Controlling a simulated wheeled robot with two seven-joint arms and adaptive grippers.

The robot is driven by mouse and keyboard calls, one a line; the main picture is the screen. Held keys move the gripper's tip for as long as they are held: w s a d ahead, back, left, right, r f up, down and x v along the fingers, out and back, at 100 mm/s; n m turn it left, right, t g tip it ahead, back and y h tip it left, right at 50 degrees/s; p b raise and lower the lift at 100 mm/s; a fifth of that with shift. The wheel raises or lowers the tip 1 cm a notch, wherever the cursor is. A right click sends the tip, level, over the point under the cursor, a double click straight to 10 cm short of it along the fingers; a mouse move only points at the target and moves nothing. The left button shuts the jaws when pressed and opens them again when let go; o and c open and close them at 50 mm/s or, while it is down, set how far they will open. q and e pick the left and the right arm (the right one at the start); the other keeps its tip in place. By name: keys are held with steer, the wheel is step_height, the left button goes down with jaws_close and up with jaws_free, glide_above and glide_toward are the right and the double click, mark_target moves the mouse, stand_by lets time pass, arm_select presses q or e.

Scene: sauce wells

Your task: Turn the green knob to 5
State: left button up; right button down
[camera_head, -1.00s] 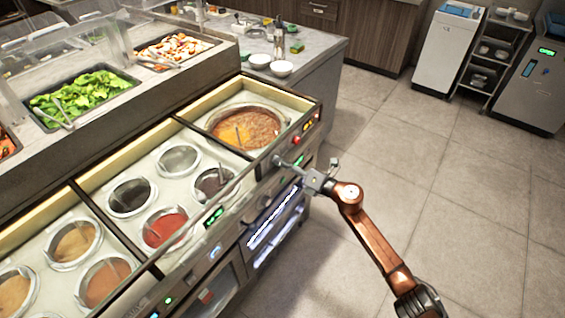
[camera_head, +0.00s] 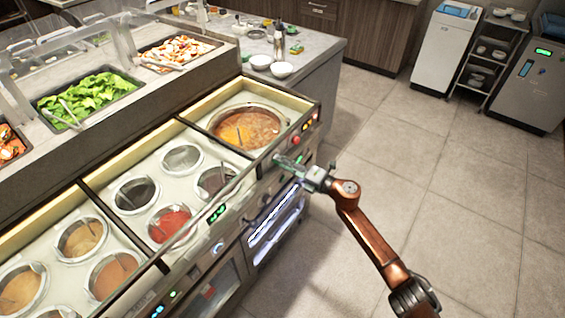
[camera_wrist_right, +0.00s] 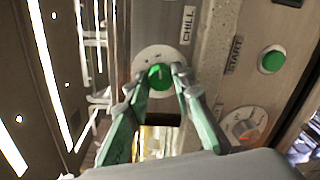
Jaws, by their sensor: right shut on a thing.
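The green knob (camera_wrist_right: 159,77) sits on a pale round dial plate on the counter's front panel in the right wrist view. My right gripper (camera_wrist_right: 156,88) has one finger on each side of the knob and is shut on it. The numbers on the dial are too small to read. In the head view my right gripper (camera_head: 284,162) reaches the front panel from the right, and its fingers hide the knob. My left gripper is not in view.
A green button (camera_wrist_right: 271,60) and another dial (camera_wrist_right: 243,126) are on the panel beside the knob. Sauce wells (camera_head: 168,224) line the counter behind. A red button (camera_head: 296,140) is farther along the panel. The floor (camera_head: 440,220) to the right is clear.

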steer(key=c, duration=1.7)
jaws_free()
steer(key=shift+o, duration=0.2)
steer(key=v, duration=1.2)
steer(key=shift+f, duration=0.1)
